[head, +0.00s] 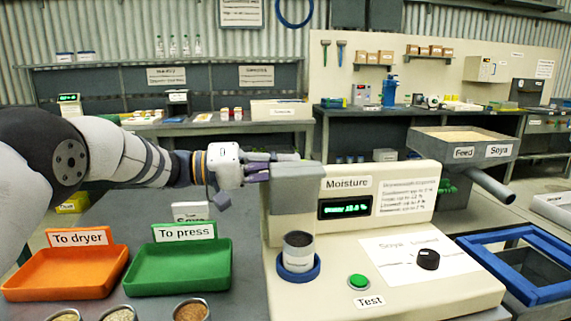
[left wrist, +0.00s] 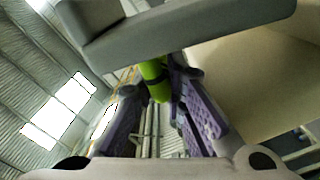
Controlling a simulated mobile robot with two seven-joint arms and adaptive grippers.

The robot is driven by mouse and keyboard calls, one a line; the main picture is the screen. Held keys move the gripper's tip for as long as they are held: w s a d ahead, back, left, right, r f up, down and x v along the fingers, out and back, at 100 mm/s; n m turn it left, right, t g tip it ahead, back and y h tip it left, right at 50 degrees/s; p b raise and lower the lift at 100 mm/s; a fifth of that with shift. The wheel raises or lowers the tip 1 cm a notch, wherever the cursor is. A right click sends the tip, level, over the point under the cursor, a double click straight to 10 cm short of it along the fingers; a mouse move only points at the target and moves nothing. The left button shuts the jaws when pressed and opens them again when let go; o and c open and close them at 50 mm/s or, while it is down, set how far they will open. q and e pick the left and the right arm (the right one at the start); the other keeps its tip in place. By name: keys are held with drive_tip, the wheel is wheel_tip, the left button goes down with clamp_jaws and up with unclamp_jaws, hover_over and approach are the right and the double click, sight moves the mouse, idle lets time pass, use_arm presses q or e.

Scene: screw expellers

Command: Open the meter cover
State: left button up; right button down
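The moisture meter (head: 400,275) is a beige device on the table, with a lit display and a green Test button (head: 358,281). Its grey cover block (head: 293,187) is at the upper left, above and behind a metal cup (head: 298,245) in a blue ring. My left gripper (head: 275,164) is at the top left edge of the cover; contact is unclear. In the left wrist view its purple fingers (left wrist: 160,115) are apart, and a grey slab (left wrist: 180,35), apparently the cover, crosses above them. A green cylinder (left wrist: 155,80) shows between the fingers; I cannot tell what it is. My right gripper is out of view.
An orange tray (head: 65,273) and a green tray (head: 180,268) lie left of the meter, with several sample cups (head: 192,311) in front. A feed hopper (head: 463,141) and a blue frame (head: 520,262) stand right. Benches line the back wall.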

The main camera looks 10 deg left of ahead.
use_arm(q)
drive_tip(key=o, duration=0.4)
drive_tip(key=shift+w+a+f, duration=0.1)
drive_tip(key=shift+f, duration=0.05)
drive_tip(key=v, duration=1.2)
drive_tip(key=shift+c, duration=0.2)
